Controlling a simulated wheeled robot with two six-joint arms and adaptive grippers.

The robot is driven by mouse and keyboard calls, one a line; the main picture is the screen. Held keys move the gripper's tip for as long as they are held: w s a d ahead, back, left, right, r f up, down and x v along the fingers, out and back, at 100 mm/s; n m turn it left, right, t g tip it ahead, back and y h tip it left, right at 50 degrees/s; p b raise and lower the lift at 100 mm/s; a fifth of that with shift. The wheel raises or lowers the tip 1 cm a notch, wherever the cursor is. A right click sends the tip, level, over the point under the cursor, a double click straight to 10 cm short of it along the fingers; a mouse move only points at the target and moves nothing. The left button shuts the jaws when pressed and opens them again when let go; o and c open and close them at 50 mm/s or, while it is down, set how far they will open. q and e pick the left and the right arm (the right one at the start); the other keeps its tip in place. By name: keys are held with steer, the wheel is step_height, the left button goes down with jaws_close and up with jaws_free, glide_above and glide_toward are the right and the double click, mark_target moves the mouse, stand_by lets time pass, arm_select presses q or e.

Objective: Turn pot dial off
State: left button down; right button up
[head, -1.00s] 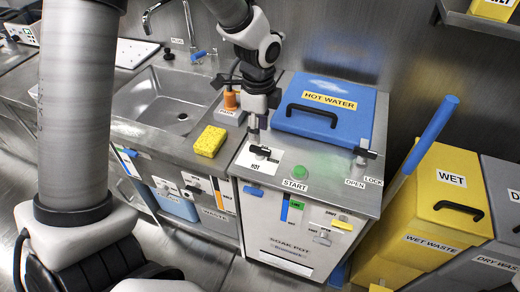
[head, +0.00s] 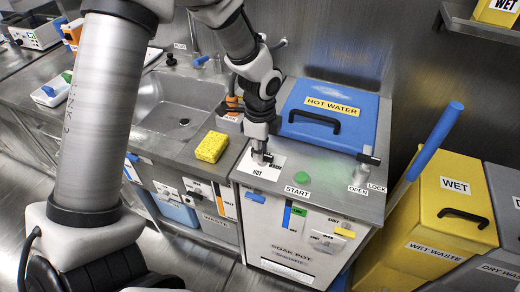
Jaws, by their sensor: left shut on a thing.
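The soak pot's dial (head: 266,158) is a small black knob on a white label plate (head: 257,172) on the steel counter top. My left gripper (head: 261,150) points down onto the dial and is shut on it, hiding part of it. The soak pot unit (head: 293,236) has a steel front and a blue hot water lid (head: 328,103) with a black handle, which is closed. A green start button (head: 303,178) sits to the right of the dial. My right gripper is not in view.
A yellow sponge (head: 211,147) lies left of the dial beside the sink (head: 177,108). The open/lock latch (head: 365,167) stands at the counter's right.

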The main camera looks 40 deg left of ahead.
arm_select(q)
steer(key=n+p, duration=0.2)
steer(key=n, duration=0.1)
steer(key=shift+s+r, duration=0.1)
steer(key=n+p, duration=0.2)
steer(key=n, duration=0.2)
steer(key=shift+s+d+n, duration=0.1)
steer(key=shift+n, duration=0.3)
steer(key=n, duration=0.4)
steer(key=shift+d+p, duration=0.15)
steer(key=shift+p, duration=0.15)
steer(key=n, duration=0.6)
steer(key=shift+d, duration=0.15)
steer(key=c, duration=1.1)
jaws_free()
